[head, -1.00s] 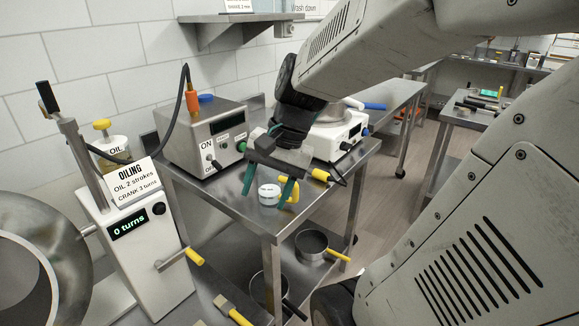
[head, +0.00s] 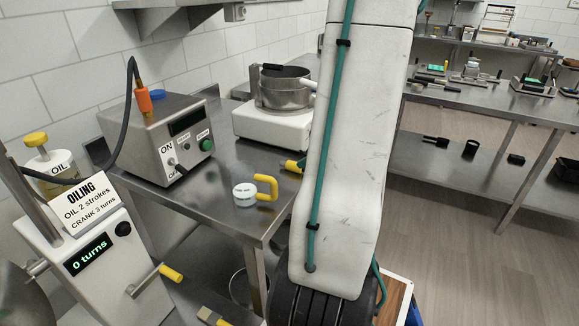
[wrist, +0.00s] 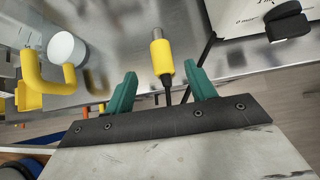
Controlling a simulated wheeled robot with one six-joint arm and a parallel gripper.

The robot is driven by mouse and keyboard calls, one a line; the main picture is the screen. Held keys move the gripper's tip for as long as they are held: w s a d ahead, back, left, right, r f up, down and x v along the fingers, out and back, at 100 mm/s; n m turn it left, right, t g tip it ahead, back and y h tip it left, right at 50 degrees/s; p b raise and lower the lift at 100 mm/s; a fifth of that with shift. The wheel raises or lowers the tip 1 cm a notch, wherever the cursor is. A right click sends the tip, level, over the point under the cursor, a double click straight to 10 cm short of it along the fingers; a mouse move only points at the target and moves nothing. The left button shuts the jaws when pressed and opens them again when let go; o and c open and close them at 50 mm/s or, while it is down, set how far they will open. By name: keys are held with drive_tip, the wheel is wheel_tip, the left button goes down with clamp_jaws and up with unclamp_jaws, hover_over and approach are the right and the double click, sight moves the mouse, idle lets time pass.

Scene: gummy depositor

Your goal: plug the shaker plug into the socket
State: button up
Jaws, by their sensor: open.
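A yellow plug (wrist: 162,58) with a metal tip and a black cord lies near the steel table's edge. In the head view the plug (head: 290,166) shows only in part beside my arm. My gripper (wrist: 160,75) is open, with its green fingers on either side of the plug's cord end in the wrist view. I see no finger contact, and the height gap is unclear. My arm hides most of the gripper in the head view. A grey wall box (head: 235,12) under the shelf may be the socket; its face is too small to read.
A white cup with a yellow handle (head: 245,194) stands close to the plug. A steel control box (head: 165,140) and a white machine with a pot (head: 275,125) stand farther back. The oiling unit (head: 95,255) is at left. Open floor (head: 480,240) lies at right.

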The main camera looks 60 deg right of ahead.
sight(294, 166)
drive_tip(key=x, duration=0.6)
drive_tip(key=shift+d+f, duration=0.1)
drive_tip(key=shift+d, duration=0.05)
drive_tip(key=c, duration=1.1)
